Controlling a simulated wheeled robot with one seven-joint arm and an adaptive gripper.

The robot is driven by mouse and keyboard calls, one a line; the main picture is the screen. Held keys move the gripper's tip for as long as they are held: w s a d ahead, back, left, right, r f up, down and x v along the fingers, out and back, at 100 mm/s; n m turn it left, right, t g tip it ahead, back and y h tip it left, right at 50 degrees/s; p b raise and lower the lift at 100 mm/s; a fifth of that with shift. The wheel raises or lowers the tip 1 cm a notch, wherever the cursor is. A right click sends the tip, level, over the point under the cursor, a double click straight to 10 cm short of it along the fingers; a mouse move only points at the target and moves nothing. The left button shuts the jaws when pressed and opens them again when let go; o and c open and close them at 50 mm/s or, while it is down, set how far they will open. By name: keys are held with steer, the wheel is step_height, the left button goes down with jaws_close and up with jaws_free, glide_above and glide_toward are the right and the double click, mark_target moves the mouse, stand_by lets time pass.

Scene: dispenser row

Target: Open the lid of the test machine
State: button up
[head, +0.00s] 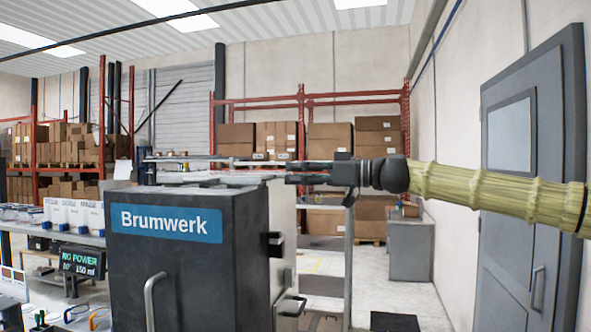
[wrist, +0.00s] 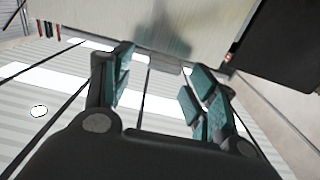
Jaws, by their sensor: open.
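A dark grey cabinet (head: 182,265) labelled "Brumwerk" stands in the foreground of the head view, with a bent metal handle on its front. A thin, pale, flat piece (head: 225,178) shows just above and behind its top; I cannot tell whether this is the test machine's lid. My gripper (head: 290,173) reaches in from the right at about the height of the cabinet top, pointing left. A pale panel (wrist: 135,22) lies just beyond the fingertips; contact cannot be judged.
A display (head: 82,262) reading "NO POWER" and a bench with white boxes (head: 75,214) stand at the left. Red racks with cartons fill the back. A grey door (head: 528,190) and a grey cabinet (head: 410,250) are at the right. Floor between is partly clear.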

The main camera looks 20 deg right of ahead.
steer(key=x, duration=0.3)
steer(key=shift+d+f, duration=0.1)
steer(key=shift+f, duration=0.1)
steer(key=shift+s+r, duration=0.3)
steer(key=shift+s, duration=0.25)
steer(key=shift+c, duration=0.4)
steer(key=shift+d, duration=0.15)
steer(key=c, duration=0.3)
steer(key=shift+w+d+f, duration=0.1)
steer(key=shift+d+f, duration=0.05)
steer(key=shift+d, duration=0.05)
steer(key=c, duration=0.4)
jaws_close()
steer(key=shift+a, duration=0.15)
